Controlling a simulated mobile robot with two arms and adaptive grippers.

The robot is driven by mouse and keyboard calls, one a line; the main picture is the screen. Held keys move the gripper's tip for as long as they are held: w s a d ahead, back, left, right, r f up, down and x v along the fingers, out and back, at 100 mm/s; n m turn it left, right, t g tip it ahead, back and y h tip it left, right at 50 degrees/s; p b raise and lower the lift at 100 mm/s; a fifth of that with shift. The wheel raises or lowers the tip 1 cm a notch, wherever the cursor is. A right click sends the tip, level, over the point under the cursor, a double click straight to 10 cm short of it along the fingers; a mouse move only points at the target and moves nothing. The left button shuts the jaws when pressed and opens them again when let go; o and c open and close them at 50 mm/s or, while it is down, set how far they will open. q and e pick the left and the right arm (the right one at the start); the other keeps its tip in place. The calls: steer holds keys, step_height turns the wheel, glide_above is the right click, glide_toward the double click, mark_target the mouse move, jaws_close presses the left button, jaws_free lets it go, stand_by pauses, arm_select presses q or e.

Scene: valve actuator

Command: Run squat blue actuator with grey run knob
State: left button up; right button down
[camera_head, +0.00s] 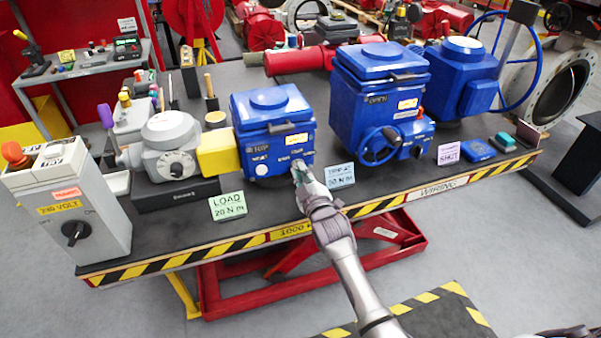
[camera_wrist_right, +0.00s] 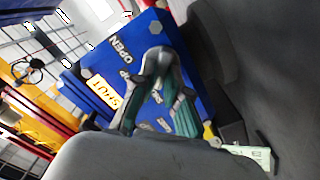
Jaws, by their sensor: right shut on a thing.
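The squat blue actuator (camera_head: 275,108) stands left of the middle of the bench, with a yellow block on its left side. Its front face has white markings and pale round controls low down. My right gripper (camera_head: 300,174) reaches up from the front to the lower right of this face and is shut on the grey run knob there, which the fingers mostly hide. In the right wrist view, the gripper's fingers (camera_wrist_right: 160,92) lie close against the blue actuator face (camera_wrist_right: 130,50), which bears OPEN and SHUT labels. My left gripper is not in view.
A green LOAD card (camera_head: 228,206) and a blue card (camera_head: 340,175) stand near the bench's striped front edge. A taller blue actuator with a handwheel (camera_head: 379,146) is close on the right. A grey gearbox (camera_head: 172,140) and a switch box (camera_head: 66,205) are left.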

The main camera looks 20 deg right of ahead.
steer(key=m, duration=0.4)
steer(key=shift+p, duration=0.4)
steer(key=shift+d+m, duration=0.1)
steer(key=shift+m, duration=2.1)
steer(key=c, duration=1.2)
jaws_free()
steer(key=shift+s, duration=0.1)
steer(key=s, duration=1.2)
steer(key=shift+d, duration=0.25)
steer(key=shift+w, duration=0.1)
